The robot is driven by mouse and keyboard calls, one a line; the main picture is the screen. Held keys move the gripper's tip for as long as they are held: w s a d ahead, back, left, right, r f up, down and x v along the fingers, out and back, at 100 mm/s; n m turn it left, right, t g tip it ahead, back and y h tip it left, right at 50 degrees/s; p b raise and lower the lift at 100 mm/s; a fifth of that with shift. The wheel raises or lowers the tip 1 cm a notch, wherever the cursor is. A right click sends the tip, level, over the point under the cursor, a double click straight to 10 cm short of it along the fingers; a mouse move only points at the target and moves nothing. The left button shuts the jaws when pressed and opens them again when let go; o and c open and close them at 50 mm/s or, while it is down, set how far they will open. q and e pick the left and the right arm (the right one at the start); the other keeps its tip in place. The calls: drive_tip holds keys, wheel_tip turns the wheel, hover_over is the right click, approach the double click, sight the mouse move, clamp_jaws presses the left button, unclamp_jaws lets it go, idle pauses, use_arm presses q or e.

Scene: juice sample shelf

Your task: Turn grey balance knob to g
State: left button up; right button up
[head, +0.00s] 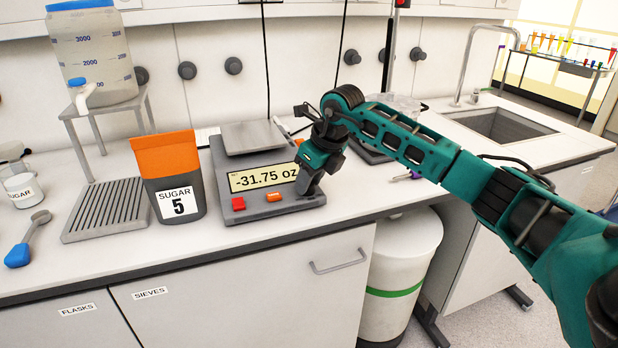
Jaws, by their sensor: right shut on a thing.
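The grey balance (262,213) stands on the white counter, left of the picture's middle. Its display (264,177) reads -31.75 oz. It has a bare weighing plate (252,137) on top and a red button (238,203) and an orange button (274,197) in front. My right gripper (308,183) reaches down at the balance's front right corner and is shut on the knob there. The grey knob itself is mostly hidden behind the gripper, so its setting cannot be read. My left gripper is not in view.
An orange and grey sugar bag (170,175) marked 5 stands left of the balance, beside a ridged drain tray (108,208). A water container (93,55) stands on a metal stand behind. A blue-handled scoop (28,240) lies far left. A sink (503,124) is at the right.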

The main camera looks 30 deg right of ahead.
drive_tip(key=n+y, duration=0.1)
drive_tip(key=n, duration=0.2)
drive_tip(key=n+g+y, duration=0.1)
drive_tip(key=n, duration=0.2)
drive_tip(key=shift+w+d+r+p, duration=0.15)
drive_tip(key=shift+w+p, duration=0.05)
drive_tip(key=shift+p, duration=0.2)
drive_tip(key=n+g, duration=0.1)
drive_tip(key=n, duration=0.2)
drive_tip(key=n+g+y, duration=0.1)
drive_tip(key=n, duration=0.2)
drive_tip(key=shift+w+d, duration=0.1)
drive_tip(key=o, duration=1)
drive_tip(key=shift+o, duration=0.2)
drive_tip(key=v, duration=1.2)
drive_tip(key=shift+d+r, duration=0.25)
drive_tip(key=shift+r, duration=0.05)
